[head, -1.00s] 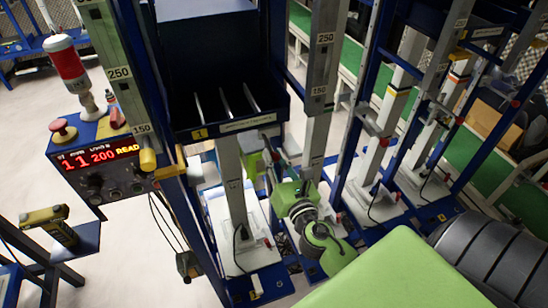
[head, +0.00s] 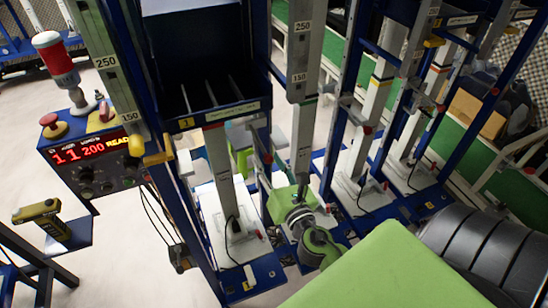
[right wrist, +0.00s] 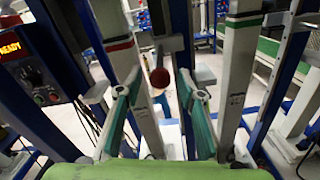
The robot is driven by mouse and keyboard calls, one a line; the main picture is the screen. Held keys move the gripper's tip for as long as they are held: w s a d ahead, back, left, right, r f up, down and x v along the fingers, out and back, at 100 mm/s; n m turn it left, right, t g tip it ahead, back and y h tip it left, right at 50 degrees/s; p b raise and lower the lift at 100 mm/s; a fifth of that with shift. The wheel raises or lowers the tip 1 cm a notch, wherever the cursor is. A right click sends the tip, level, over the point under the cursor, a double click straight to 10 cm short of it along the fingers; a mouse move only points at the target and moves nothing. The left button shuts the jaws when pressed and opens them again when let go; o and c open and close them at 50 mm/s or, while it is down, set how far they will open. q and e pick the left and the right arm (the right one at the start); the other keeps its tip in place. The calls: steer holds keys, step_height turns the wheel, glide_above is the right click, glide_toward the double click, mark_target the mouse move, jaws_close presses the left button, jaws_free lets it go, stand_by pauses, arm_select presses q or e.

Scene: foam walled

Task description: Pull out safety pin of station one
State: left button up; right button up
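Station one is the blue frame at the left with a yellow "1" label (head: 186,123) below its dark blue bin (head: 205,60). In the right wrist view a red ball knob (right wrist: 160,77), which looks like the safety pin's handle, sits on a dark rod in front of the pale posts. My right gripper (right wrist: 160,95) is open, its two green fingers on either side of the knob's line, with a visible gap and no contact seen. My left gripper is not in view.
A control box with a lit red display (head: 90,150) and a red-white lamp (head: 56,58) stands left of station one. More stations with pale posts (head: 372,105) stand to the right. A grey post (head: 302,80) rises close to my right gripper.

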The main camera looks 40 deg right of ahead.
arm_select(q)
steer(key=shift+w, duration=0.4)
arm_select(e)
steer(key=v, duration=1.2)
steer(key=shift+d+f, duration=0.1)
steer(key=shift+f, duration=0.05)
